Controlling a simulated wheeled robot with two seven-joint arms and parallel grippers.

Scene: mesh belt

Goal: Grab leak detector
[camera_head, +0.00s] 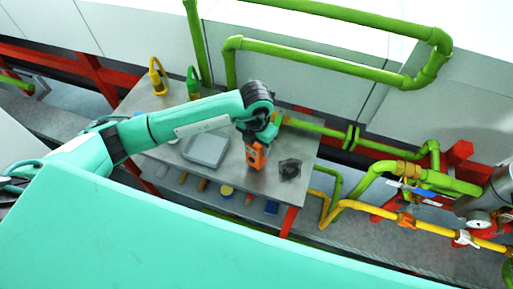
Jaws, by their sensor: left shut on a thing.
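An orange device (256,157), which looks like the leak detector, stands near the middle right of the grey metal table (305,160). My left gripper (262,137) reaches over the table from the left and is shut on the top of the orange device. The gripper hides the upper part of it. Whether its bottom touches the table cannot be told. My right gripper is not in view.
A grey tray (205,148) lies left of the device, and a dark coiled object (290,169) lies right of it. A yellow tool (158,77) and a green tool (193,83) stand at the back left. Green pipes (320,55) run behind. Small items sit on a lower shelf.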

